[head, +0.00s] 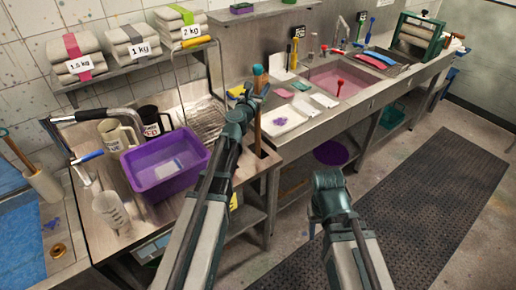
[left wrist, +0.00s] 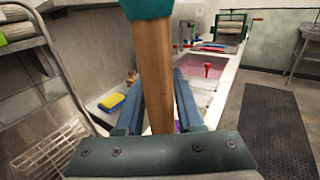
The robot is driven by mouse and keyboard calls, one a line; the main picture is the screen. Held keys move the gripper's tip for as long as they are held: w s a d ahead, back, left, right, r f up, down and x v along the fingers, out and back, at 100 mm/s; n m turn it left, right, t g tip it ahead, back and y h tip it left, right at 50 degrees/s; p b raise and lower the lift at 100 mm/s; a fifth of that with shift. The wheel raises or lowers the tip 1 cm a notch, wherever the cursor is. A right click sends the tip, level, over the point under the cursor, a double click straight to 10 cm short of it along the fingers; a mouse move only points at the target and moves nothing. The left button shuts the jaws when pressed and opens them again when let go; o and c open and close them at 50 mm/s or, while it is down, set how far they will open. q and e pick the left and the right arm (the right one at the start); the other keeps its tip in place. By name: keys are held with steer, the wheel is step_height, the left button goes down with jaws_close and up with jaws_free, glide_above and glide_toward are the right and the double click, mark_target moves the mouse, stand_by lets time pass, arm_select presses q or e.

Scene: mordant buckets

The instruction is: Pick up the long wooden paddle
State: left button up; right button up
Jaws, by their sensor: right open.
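The long wooden paddle (head: 257,128) stands nearly upright at the right end of the left worktop, with a teal top end (head: 258,70). My left gripper (head: 258,92) is at its upper shaft, just below the teal part. In the left wrist view the wooden shaft (left wrist: 152,70) runs between the two fingers (left wrist: 158,105), one on each side. I cannot tell whether both fingers press on it. The paddle's lower end is not clearly visible. My right gripper (head: 328,182) is low in front of the sink counter, away from the paddle; its fingers are barely visible.
A purple tub (head: 165,190), mugs (head: 118,137) and a measuring jug (head: 110,210) stand on the left worktop. A sink (head: 340,82) with pink liquid lies to the right. The dark floor mat (head: 420,200) is clear.

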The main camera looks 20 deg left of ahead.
arm_select(q)
jaws_close()
steer(key=shift+r, duration=0.2)
step_height(320, 180, up, 28)
steer(key=p, duration=2.8)
steer(key=shift+f, duration=0.3)
